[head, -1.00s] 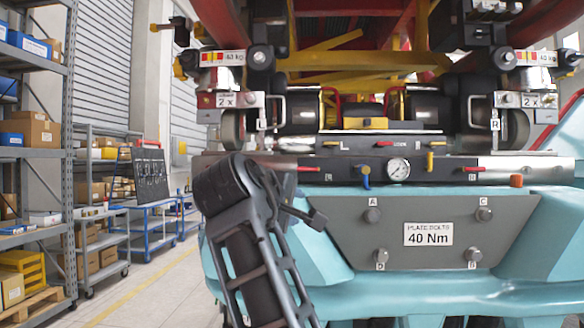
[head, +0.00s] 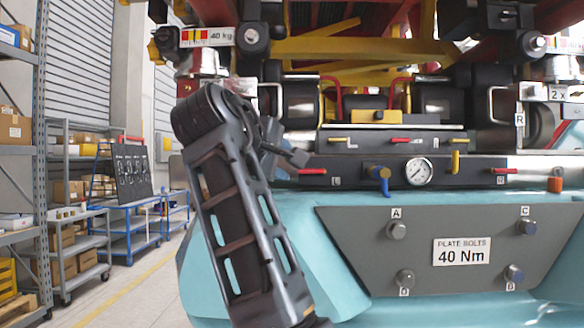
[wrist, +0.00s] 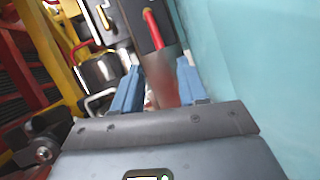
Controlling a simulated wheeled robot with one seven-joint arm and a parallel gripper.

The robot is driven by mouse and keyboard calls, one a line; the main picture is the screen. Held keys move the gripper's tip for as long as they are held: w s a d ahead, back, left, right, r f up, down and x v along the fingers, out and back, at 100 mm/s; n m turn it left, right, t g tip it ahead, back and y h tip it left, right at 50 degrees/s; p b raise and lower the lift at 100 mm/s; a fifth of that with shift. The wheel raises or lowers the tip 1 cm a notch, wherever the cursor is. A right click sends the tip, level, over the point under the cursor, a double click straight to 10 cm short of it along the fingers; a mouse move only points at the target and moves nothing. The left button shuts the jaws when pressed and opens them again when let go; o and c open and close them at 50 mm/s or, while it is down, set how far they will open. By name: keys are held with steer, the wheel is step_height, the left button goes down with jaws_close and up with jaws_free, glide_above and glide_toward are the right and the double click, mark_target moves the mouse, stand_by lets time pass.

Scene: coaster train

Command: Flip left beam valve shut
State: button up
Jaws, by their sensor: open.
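The left beam valve is a red lever (head: 312,171) near the left end of the dark beam (head: 350,172), above an L label. It lies level along the beam. In the wrist view a red lever (wrist: 153,30), seemingly the same one, stands out ahead of the fingers, roughly in line with the gap between them. My gripper (wrist: 158,80) is open with its two blue fingers apart and nothing held. In the head view my dark arm is at the left of the beam, and the fingers cannot be made out clearly.
A yellow lever (head: 338,140) sits on the upper plate just above. A blue lever (head: 380,176), a pressure gauge (head: 418,172) and another red lever (head: 505,171) lie along the beam. A grey panel (head: 350,240) with bolts is below. Shelves (head: 20,140) stand far left.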

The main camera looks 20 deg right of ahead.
mark_target(297, 171)
steer(key=shift+p+x, duration=0.7)
steer(key=shift+x, duration=2.4)
jaws_close()
